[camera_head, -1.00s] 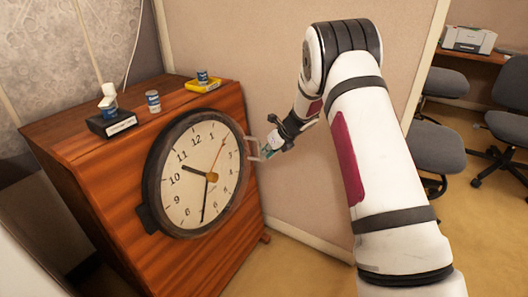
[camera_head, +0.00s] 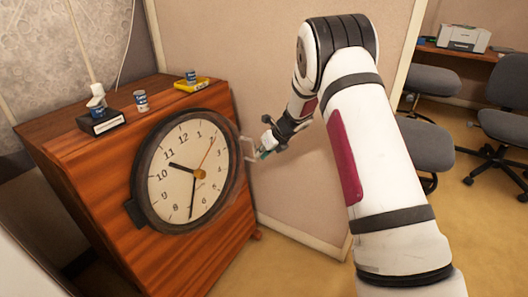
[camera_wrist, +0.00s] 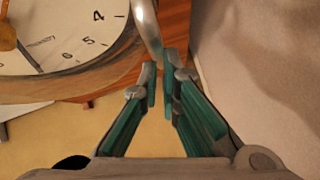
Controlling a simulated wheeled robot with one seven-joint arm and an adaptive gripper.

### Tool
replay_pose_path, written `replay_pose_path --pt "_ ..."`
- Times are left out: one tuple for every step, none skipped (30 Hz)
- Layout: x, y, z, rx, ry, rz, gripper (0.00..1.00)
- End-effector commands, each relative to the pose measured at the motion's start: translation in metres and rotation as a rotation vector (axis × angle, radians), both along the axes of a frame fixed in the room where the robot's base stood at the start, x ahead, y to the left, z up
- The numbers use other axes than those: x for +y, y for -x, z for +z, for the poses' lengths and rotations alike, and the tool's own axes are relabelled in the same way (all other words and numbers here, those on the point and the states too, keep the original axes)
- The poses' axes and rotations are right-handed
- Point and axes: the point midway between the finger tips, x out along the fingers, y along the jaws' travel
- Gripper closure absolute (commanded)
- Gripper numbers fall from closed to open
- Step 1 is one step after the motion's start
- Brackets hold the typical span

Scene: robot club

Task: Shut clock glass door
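The round clock (camera_head: 185,190) with a dark rim and cream face is set in the front of a wooden cabinet. A metal handle (camera_head: 247,148) stands out at its right edge; the glass itself is too clear to make out. My gripper (camera_head: 263,153) is just right of the handle. In the wrist view the curved metal handle (camera_wrist: 148,25) comes down to the fingertips of my gripper (camera_wrist: 161,78). The green-padded fingers are close together with a narrow gap. Whether they pinch the handle or only lie beside it is unclear.
The wooden cabinet (camera_head: 95,160) carries a black box (camera_head: 100,121), a small can (camera_head: 140,101) and a yellow tray (camera_head: 191,85) with another can. A beige partition (camera_head: 200,40) stands behind. Grey chairs (camera_head: 425,145) are at the right. Carpet is clear before the cabinet.

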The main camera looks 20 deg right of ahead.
Motion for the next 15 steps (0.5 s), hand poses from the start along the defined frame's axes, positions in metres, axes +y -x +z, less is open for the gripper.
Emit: replay_pose_path --pt "-0.001 0.002 0.009 -0.004 -0.002 0.003 1.00" --pt "-0.002 0.003 0.012 -0.005 -0.001 0.003 1.00" --pt "-0.005 0.006 0.016 -0.005 -0.001 0.001 1.00" --pt "-0.006 0.008 0.019 -0.005 0.000 0.001 1.00" --pt "-0.008 0.009 0.021 -0.005 0.001 0.000 1.00" --pt "-0.011 0.011 0.026 -0.006 0.001 -0.001 1.00" --pt "-0.013 0.013 0.030 -0.006 0.002 -0.002 1.00" --pt "-0.014 0.015 0.033 -0.006 0.002 -0.002 1.00" --pt "-0.016 0.018 0.038 -0.006 0.002 -0.002 1.00" --pt "-0.018 0.020 0.041 -0.005 0.002 -0.003 1.00" --pt "-0.020 0.022 0.045 -0.006 0.002 -0.002 1.00" --pt "-0.023 0.025 0.051 -0.006 0.002 -0.003 1.00" --pt "-0.024 0.028 0.054 -0.006 0.003 -0.003 1.00" --pt "-0.026 0.030 0.058 -0.005 0.003 -0.004 1.00" --pt "-0.029 0.033 0.063 -0.005 0.004 -0.004 1.00"
